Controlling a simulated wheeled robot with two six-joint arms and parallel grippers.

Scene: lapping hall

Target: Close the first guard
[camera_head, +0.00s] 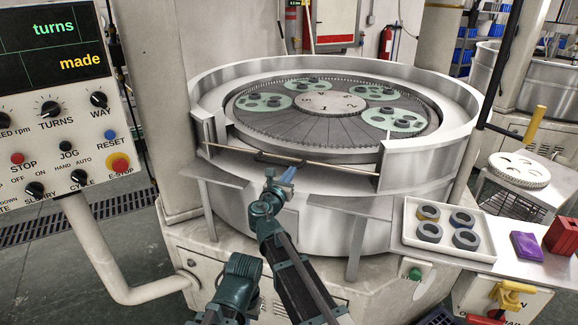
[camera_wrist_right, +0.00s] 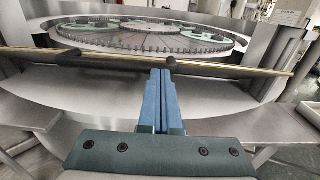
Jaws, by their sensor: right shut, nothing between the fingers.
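The guard's front rail (camera_head: 330,167) is a thin brass-coloured bar across the front gap of the steel ring around the lapping plate (camera_head: 300,140). A dark handle (camera_head: 268,157) sits at its middle. I cannot tell for certain how the guard stands. My right gripper (camera_head: 289,172) is shut and empty, its blue fingers at the right end of the handle. In the right wrist view the shut fingers (camera_wrist_right: 162,75) reach up to the right end of the handle (camera_wrist_right: 110,64); whether they touch is unclear. My left gripper is not seen.
A control panel (camera_head: 60,108) stands at the left. At the right, a white tray (camera_head: 409,236) with several rings, a purple block (camera_head: 526,245) and a red block (camera_head: 562,236) rest on a side table. Steel ledges (camera_head: 345,205) jut out below the ring.

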